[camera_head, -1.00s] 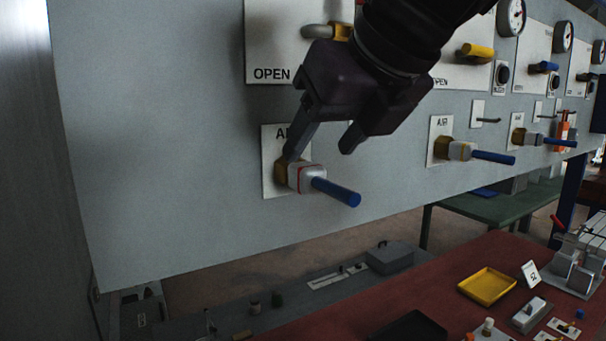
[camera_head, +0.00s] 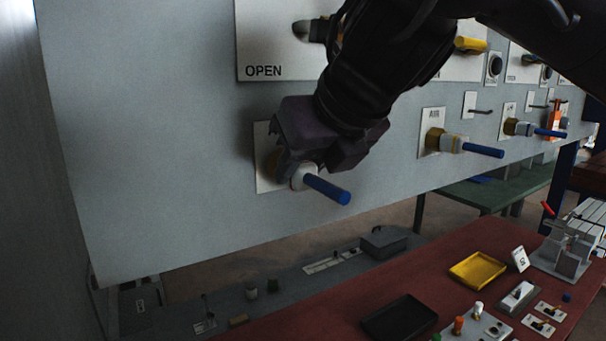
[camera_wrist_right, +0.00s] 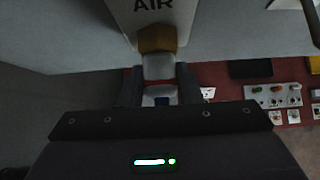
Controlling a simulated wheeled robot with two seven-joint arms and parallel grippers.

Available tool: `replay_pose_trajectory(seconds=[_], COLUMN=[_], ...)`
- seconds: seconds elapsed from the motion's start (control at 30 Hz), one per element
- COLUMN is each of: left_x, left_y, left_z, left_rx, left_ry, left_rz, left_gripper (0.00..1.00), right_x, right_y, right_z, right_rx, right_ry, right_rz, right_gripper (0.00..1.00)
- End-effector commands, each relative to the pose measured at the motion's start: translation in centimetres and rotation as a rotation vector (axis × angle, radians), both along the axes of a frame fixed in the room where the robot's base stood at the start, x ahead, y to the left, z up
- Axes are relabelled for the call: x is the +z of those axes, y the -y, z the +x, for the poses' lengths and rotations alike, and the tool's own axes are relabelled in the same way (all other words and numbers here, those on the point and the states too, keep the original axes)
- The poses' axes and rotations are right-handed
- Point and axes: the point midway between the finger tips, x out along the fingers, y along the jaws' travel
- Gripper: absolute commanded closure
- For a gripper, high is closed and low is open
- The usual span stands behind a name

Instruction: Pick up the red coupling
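The red coupling (camera_head: 299,178) is a pale fitting with a blue hose stub (camera_head: 328,189), on a brass port in the left AIR plate (camera_head: 264,183). In the right wrist view the pale coupling body (camera_wrist_right: 158,68) lies between the two dark fingers, below the brass port (camera_wrist_right: 157,39). The fingers sit close against both its sides, with no clear gap. The coupling is still at the port. My left gripper is not in view.
Other AIR ports with couplings (camera_head: 450,143) (camera_head: 520,128) stand to the right on the grey panel (camera_head: 150,150). A valve handle (camera_head: 310,29) is above my gripper. Below are a red table (camera_head: 300,318), a black tray (camera_head: 400,318) and a yellow tray (camera_head: 478,269).

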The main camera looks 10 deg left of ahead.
Motion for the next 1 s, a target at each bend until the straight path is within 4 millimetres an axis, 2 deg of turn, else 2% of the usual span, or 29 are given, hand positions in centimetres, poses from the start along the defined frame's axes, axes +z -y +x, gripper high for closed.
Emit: replay_pose_trajectory(seconds=[0.03,0.2,0.57,0.77,1.0], left_x=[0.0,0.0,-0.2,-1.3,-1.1], left_y=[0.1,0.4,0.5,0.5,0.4], left_z=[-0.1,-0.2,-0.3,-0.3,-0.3], left_rx=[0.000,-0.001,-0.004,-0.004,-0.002], left_ry=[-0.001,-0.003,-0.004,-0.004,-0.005], left_rz=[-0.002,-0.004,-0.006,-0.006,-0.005], left_gripper=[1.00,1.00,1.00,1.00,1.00], right_x=[0.0,0.0,0.1,0.7,4.3], right_y=[0.0,0.0,0.0,0.3,0.2], right_z=[0.0,0.0,0.0,-0.3,-0.3], right_rx=[0.000,-0.001,-0.001,-0.002,-0.003], right_ry=[0.001,0.001,0.002,0.004,0.004], right_rz=[0.001,0.001,0.002,0.003,0.002], right_gripper=[0.80,1.00,1.00,1.00,1.00])
